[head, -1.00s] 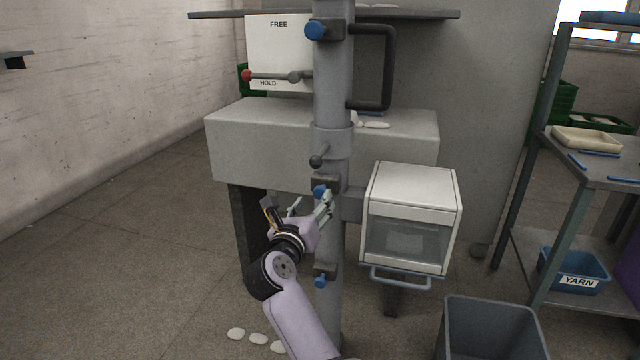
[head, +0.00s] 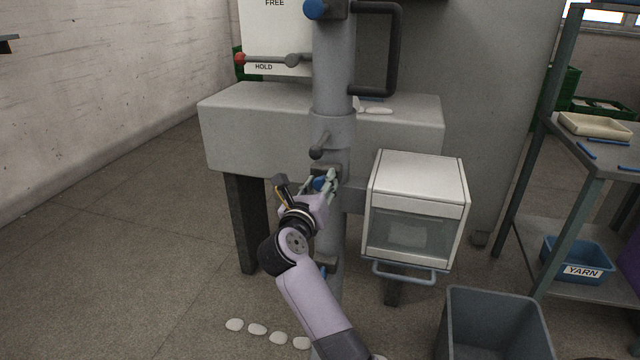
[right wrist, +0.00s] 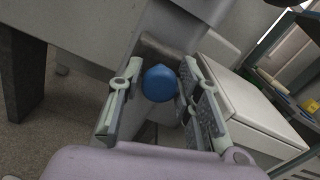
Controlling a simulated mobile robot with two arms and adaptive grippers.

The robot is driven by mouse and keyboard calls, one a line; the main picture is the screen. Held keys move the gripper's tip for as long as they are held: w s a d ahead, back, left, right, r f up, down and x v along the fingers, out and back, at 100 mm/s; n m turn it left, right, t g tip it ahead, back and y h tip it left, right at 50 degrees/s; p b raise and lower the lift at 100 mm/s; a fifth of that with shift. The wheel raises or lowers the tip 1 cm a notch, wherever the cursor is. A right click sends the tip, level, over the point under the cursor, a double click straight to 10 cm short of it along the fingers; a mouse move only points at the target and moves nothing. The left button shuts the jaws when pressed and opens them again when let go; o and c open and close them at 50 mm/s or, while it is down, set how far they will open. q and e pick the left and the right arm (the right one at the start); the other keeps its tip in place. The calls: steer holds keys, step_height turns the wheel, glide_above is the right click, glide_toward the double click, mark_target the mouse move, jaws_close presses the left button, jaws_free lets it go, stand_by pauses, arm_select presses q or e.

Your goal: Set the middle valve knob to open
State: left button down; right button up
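The middle valve knob (head: 319,184) is blue and sits on the grey vertical post (head: 333,135); the fingers partly hide it in the head view. In the right wrist view the blue knob (right wrist: 160,83) lies between the two fingers. My right gripper (head: 322,184) is open around the knob, with a gap on the left side; the right finger is close to it, and I cannot tell whether it touches. An upper blue knob (head: 314,9) and a lower blue knob (head: 323,271), partly behind my arm, are on the same post. My left gripper is not in view.
A white box with a window and handle (head: 416,208) stands right of the post. A grey bin (head: 492,325) stands at lower right.

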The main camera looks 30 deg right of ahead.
jaws_close()
stand_by(0.3)
steer(key=p+v, duration=0.1)
steer(key=v, duration=0.3)
steer(key=shift+a, duration=0.1)
steer(key=shift+f, duration=0.1)
jaws_free()
steer(key=shift+o, duration=1.2)
steer(key=shift+s+a, duration=0.15)
steer(key=shift+o, duration=0.9)
